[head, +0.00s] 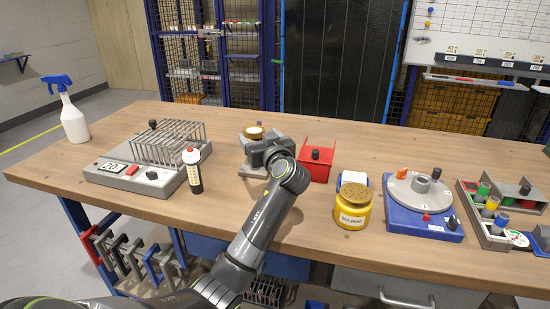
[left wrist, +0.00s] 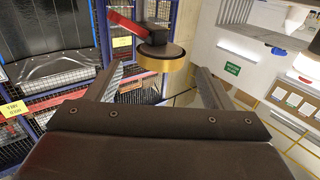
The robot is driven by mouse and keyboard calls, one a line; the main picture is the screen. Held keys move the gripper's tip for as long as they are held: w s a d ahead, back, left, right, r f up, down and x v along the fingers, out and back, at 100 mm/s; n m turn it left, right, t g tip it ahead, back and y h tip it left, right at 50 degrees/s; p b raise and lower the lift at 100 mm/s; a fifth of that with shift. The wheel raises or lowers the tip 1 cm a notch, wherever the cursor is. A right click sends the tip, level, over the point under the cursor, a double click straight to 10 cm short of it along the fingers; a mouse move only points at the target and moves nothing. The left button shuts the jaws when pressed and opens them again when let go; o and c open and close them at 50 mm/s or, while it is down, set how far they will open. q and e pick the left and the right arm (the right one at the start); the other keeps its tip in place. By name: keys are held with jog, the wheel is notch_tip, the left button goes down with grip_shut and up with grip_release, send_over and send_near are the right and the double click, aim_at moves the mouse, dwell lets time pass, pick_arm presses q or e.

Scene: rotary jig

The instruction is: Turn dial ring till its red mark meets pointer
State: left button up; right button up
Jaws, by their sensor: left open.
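The dial (head: 412,190) is a grey disc with a raised hub, on a blue base (head: 399,219) at the right of the bench. An orange-red piece (head: 402,173) sits at its far left rim and a small red piece (head: 426,217) at its front; I cannot tell which is mark or pointer. My left gripper (head: 262,148) is left of the dial, well apart from it, near a grey stand with a gold round part (head: 253,132). In the left wrist view its fingers are open, with a gold-rimmed round thing (left wrist: 160,62) showing between them; contact is unclear.
A yellow solvent jar (head: 353,207) stands just left of the blue base. A red holder (head: 317,162) is right of my gripper. A parts tray (head: 490,235) is close right of the base. A rack device (head: 125,180) and spray bottle (head: 73,122) are left.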

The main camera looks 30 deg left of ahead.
pick_arm(q)
jog(key=b+v, duration=0.1)
jog(key=v, duration=1.1)
